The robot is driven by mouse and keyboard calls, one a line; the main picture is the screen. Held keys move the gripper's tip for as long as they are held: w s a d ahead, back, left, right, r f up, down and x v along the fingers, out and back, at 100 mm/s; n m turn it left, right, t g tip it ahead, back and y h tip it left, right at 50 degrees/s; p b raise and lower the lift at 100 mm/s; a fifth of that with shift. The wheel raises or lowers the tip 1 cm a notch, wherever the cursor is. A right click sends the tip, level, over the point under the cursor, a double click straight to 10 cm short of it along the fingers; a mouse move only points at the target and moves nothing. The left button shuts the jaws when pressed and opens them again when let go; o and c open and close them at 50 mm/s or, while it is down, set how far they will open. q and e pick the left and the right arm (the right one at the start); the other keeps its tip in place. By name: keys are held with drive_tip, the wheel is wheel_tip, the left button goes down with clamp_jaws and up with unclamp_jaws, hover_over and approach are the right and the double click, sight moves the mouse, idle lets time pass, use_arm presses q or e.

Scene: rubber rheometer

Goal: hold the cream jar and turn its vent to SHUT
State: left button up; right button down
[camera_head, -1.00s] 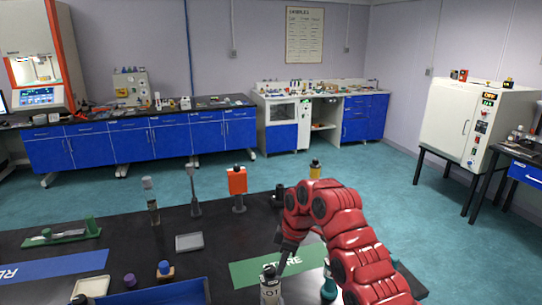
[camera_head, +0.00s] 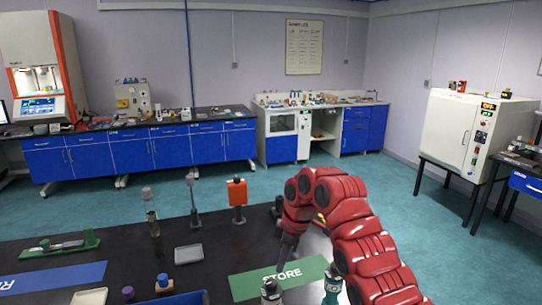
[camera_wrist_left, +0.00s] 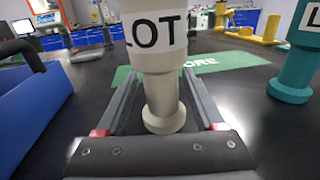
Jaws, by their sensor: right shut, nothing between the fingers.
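The cream jar (camera_head: 270,294) has a dark cap and stands at the bottom edge of the head view, cut off below. In the left wrist view the jar (camera_wrist_left: 162,90) is upright with a white LOT label and a narrow foot; its top and vent are out of frame. The vent's setting is too small to read.
A teal jar (camera_head: 332,284) stands close to the right. A green STORE mat (camera_head: 245,285) lies behind. A blue tray (camera_head: 185,299), grey dish (camera_head: 188,254), orange-topped stand (camera_head: 237,196) and green rack (camera_head: 60,247) are to the left. Some dark table between them is clear.

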use_arm(q)
drive_tip(key=shift+o, duration=0.5)
